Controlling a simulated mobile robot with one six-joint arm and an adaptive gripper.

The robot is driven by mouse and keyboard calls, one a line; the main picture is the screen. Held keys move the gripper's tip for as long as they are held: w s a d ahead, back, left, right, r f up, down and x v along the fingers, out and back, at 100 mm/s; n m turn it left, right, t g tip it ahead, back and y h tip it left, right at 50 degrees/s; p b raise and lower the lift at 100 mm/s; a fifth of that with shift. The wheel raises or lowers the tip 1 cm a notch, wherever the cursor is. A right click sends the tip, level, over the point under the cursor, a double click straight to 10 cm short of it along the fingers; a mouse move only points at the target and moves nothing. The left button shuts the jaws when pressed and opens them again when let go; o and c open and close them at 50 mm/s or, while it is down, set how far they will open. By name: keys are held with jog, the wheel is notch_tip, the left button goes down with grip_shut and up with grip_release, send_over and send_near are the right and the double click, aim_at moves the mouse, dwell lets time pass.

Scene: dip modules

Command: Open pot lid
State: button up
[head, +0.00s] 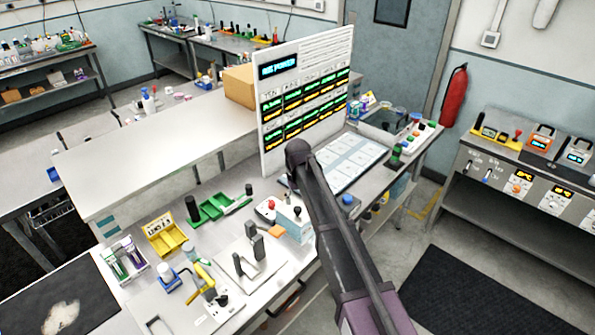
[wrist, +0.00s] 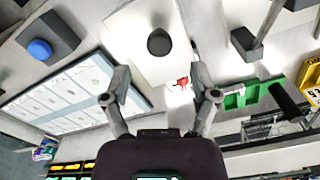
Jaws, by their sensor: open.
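A black round knob (wrist: 159,42) stands on a white flat-topped block (wrist: 135,20) in the wrist view; I cannot tell for sure that this is the pot lid. What looks like the same white block (head: 296,226) stands on the bench in the head view, left of my dark arm. My gripper (wrist: 158,72) is open, with its two fingers spread apart and nothing between them. The knob is beyond the fingertips, roughly midway between them. In the head view my arm hides the gripper.
A blue button (wrist: 40,49) on a dark base and a white tiled panel (wrist: 70,95) are at left in the wrist view. A green tray (head: 210,208) and yellow bin (head: 165,236) lie farther left on the bench. A tall white display board (head: 300,100) stands behind.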

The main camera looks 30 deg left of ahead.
aim_at(298, 208)
notch_tip(298, 208, up, 9)
jog(key=p, duration=0.8)
jog(key=shift+r, duration=0.1)
jog(key=shift+d, duration=0.1)
dwell(0.5)
jog(key=w+d+f+m+b, duration=0.1)
jog(key=d+f+m+b, duration=0.25)
jog(key=d, duration=1.15)
jog(key=w+d+f+m+b, duration=0.15)
jog(key=d+f+b, duration=0.3)
jog(key=d, duration=1.05)
jog(key=s+d+f+m+b, duration=0.2)
jog(key=s+d, duration=0.1)
jog(key=d, duration=0.5)
jog(key=s+d+f+m+b, duration=0.2)
jog(key=s+d+f+b, duration=0.1)
jog(key=d, duration=0.6)
jog(key=s+d+f+m+b, duration=0.1)
jog(key=s+d+f+b, duration=0.1)
jog(key=s+d, duration=0.3)
jog(key=d+f, duration=0.1)
jog(key=d, duration=0.2)
jog(key=shift+d+m+b, duration=0.15)
jog(key=shift+m+b, duration=0.2)
jog(key=shift+m, duration=0.05)
jog(key=shift+s+f, duration=0.1)
